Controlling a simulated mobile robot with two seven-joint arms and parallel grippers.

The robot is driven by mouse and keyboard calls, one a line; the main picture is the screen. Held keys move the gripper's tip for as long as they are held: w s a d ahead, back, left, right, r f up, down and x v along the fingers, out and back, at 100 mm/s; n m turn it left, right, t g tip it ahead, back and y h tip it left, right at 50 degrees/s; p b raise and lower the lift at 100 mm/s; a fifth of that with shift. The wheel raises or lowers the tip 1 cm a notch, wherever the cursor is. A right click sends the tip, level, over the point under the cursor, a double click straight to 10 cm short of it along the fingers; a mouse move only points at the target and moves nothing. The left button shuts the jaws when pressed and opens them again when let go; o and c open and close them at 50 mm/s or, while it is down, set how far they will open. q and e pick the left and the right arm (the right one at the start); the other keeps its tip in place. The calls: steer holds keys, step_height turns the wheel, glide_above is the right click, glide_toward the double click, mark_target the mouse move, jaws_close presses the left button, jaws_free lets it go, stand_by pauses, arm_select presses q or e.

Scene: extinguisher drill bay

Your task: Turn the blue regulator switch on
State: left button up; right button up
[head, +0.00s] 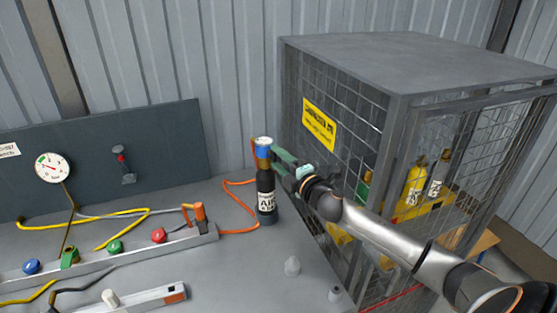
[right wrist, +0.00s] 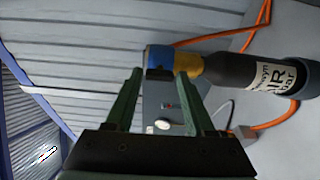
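The blue regulator switch (head: 264,142) sits as a cap on top of the black air cylinder (head: 266,190), which stands upright on the grey bench. In the right wrist view the blue switch (right wrist: 158,58) lies just beyond the fingertips, with a yellow-brown collar between it and the cylinder (right wrist: 265,72). My right gripper (head: 276,155) is close to the right side of the switch in the head view. I cannot tell whether a fingertip touches the switch. My left gripper is in neither view.
An orange hose (head: 232,208) runs from the cylinder to a manifold (head: 140,250) with blue, green and red knobs. A wire-mesh cage (head: 335,100) with yellow cylinders stands close on the right. A gauge (head: 52,168) is on the back panel. Small grey pegs (head: 292,266) stand near the bench front.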

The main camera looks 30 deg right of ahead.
steer(key=shift+o, duration=1.4)
steer(key=shift+s+f, duration=0.1)
steer(key=shift+s, duration=0.35)
steer(key=s+b, duration=0.2)
steer(key=s, duration=0.9)
steer(key=shift+s, duration=0.3)
steer(key=shift+a, duration=0.1)
